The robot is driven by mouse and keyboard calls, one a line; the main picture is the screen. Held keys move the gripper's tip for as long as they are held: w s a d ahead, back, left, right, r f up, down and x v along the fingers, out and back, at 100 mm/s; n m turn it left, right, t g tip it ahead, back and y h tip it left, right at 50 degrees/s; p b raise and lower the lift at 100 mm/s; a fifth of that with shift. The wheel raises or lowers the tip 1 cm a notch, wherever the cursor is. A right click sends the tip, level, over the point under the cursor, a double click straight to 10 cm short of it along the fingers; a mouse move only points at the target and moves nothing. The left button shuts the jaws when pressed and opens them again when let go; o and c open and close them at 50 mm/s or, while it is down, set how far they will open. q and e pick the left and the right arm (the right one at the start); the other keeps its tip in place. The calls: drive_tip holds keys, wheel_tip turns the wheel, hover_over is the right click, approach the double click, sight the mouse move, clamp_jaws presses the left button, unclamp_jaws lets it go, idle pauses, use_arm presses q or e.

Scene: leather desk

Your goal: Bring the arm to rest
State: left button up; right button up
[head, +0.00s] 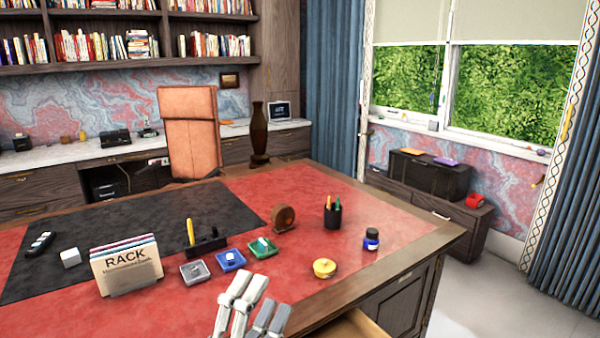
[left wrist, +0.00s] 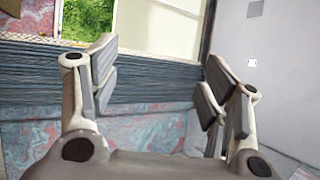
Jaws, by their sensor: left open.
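My left gripper (head: 254,305) shows at the bottom middle of the head view, raised in front of the desk's near edge. In the left wrist view its fingers (left wrist: 160,80) stand wide apart with nothing between them. Behind them are the curtain, the window and the patterned wall. My right gripper is in neither view. The desk (head: 390,225) has a red leather top with a wooden rim. The part of the desk behind my gripper is hidden.
On the desk are a rack of folders (head: 127,268), small grey, blue and green trays (head: 232,260), a yellow round item (head: 324,268), an ink bottle (head: 371,240) and a pen cup (head: 333,215). An open drawer (head: 350,327) juts out at the near side. The floor at right is clear.

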use_arm(q)
drive_tip(key=s+a+f+n+g+y, duration=0.2)
drive_tip(key=a+f+n+g+y, duration=0.25)
drive_tip(key=a+f+n, duration=0.5)
drive_tip(key=s+a+f+n+g+y, duration=0.2)
drive_tip(key=a+f+n+g+y, duration=0.3)
drive_tip(key=f, duration=0.8)
drive_tip(key=s+f+n+g, duration=0.5)
drive_tip(key=s+f+g, duration=0.45)
drive_tip(key=s, duration=0.75)
wheel_tip(320, 180, down, 30)
drive_tip(key=s+b, duration=0.1)
drive_tip(key=b, duration=0.1)
drive_tip(key=s+a+f+b, duration=0.2)
drive_tip(key=s+a+f, duration=0.1)
drive_tip(key=s+f, duration=1.4)
drive_tip(key=shift+a+f+m+g+b, duration=0.15)
drive_tip(key=shift+f+m+g+b, duration=0.2)
drive_tip(key=shift+f, duration=0.55)
